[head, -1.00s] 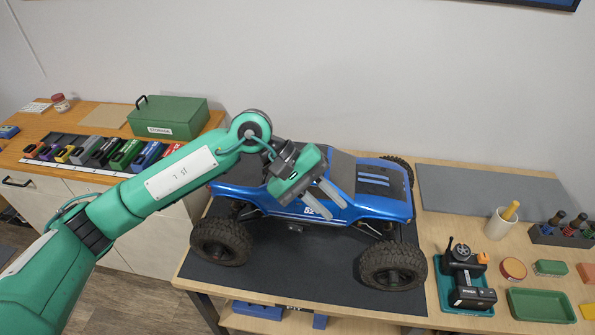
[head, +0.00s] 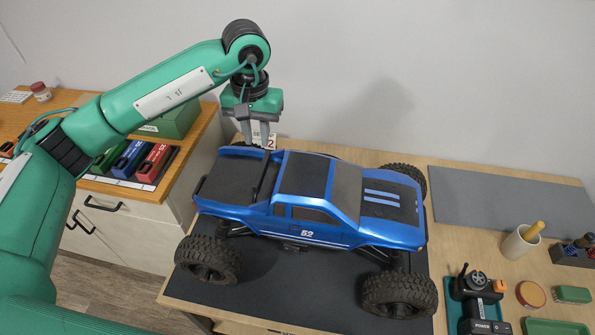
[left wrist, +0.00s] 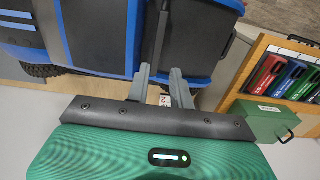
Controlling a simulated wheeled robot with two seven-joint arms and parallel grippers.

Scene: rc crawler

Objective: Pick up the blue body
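The blue body (head: 330,210), a pickup shell with black panels and a "52" mark, sits on the crawler's big black wheels (head: 399,295). In the left wrist view the blue body (left wrist: 95,30) fills the upper left. My left gripper (head: 256,146) points down at the far side of the body's rear bed. In the wrist view the left gripper (left wrist: 160,72) has its two grey fingers apart, with nothing held between them. The fingertips overlap the bed's edge in that view; I cannot tell if they touch. My right gripper does not show.
A small white "2" tag (head: 270,140) stands behind the truck, close to the fingers. A green box (head: 175,122) and coloured cases (head: 155,162) are on the left cabinet. A controller (head: 475,295), a cup (head: 520,243) and a bare grey mat (head: 510,205) lie right.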

